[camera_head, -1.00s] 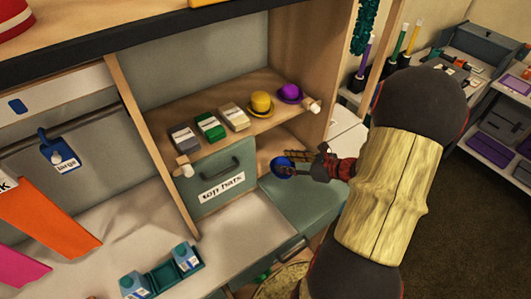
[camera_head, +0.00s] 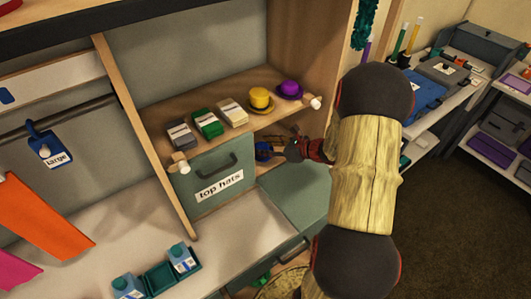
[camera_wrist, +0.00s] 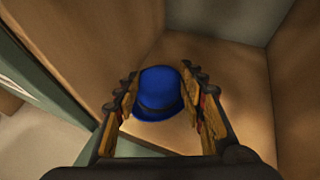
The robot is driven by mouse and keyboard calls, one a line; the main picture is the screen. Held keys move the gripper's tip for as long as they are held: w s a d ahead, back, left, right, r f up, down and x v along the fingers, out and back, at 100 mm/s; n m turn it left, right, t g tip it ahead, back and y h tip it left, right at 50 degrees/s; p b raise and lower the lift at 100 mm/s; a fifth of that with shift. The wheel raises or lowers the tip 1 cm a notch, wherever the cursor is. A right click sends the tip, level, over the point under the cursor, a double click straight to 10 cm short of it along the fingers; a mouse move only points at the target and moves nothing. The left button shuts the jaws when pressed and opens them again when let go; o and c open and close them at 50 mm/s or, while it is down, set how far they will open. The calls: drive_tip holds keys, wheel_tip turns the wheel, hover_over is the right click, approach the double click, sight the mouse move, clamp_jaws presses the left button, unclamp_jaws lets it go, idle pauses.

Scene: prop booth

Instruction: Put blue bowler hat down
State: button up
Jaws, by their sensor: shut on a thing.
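The blue bowler hat (camera_head: 263,151) is between the fingers of my gripper (camera_head: 282,152), which is shut on it. The hat is in the open wooden compartment under the shelf, right of the "top hats" drawer (camera_head: 212,176). In the wrist view the hat (camera_wrist: 158,88) shows its rounded crown and brim, with a wooden-faced finger on each side. The compartment floor (camera_wrist: 165,133) shows below the brim; I cannot tell whether the hat touches it. My arm and the shelf edge partly hide the compartment in the head view.
The shelf (camera_head: 225,135) above holds a yellow bowler hat (camera_head: 261,98), a purple bowler hat (camera_head: 290,89) and several small boxes (camera_head: 207,124). Wooden side walls (camera_wrist: 296,80) bound the compartment.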

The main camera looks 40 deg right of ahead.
drive_tip(key=f+b, duration=0.1)
drive_tip(key=f, duration=0.2)
drive_tip(key=shift+w, duration=0.2)
drive_tip(key=shift+r, duration=0.1)
drive_tip(key=o, duration=0.9)
drive_tip(key=shift+r, duration=0.1)
drive_tip(key=p+v, duration=0.3)
drive_tip(key=v, duration=0.9)
drive_tip(key=shift+s, duration=0.1)
